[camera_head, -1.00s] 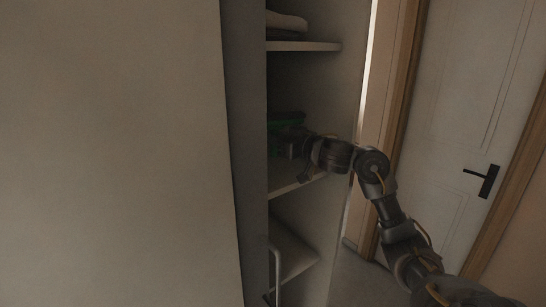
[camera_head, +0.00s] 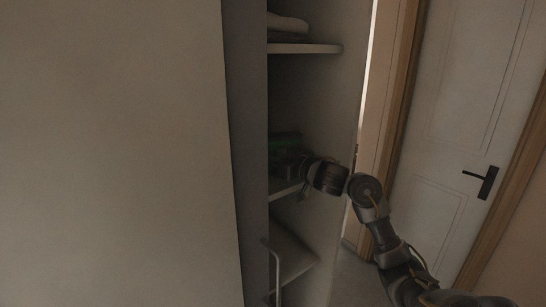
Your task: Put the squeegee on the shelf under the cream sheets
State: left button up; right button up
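My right gripper (camera_head: 283,165) reaches into this compartment from the right, just above the middle shelf board (camera_head: 284,188) and against the green thing. Its fingers are dark and partly hidden by the cabinet edge, so I cannot tell if they are open or shut. Folded pale cloth, likely the cream sheets (camera_head: 288,24), lies on the upper shelf board (camera_head: 304,48), directly above this compartment. My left gripper is not in view.
A large pale panel (camera_head: 115,150) fills the left and hides part of the shelves. A pale slanted item (camera_head: 290,255) lies in the lower compartment, near a thin upright rail (camera_head: 277,275). A white door (camera_head: 470,130) with a black handle (camera_head: 487,182) stands at the right.

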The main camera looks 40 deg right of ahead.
jog(key=o, duration=0.3)
jog(key=shift+d, duration=0.1)
jog(key=shift+o, duration=0.2)
jog(key=shift+r, duration=0.1)
jog(key=s+d+b, duration=0.2)
jog(key=s+b, duration=0.1)
jog(key=s, duration=0.8)
jog(key=shift+s, duration=0.4)
jog(key=shift+r, duration=0.1)
jog(key=o, duration=1.2)
jog(key=shift+c, duration=0.2)
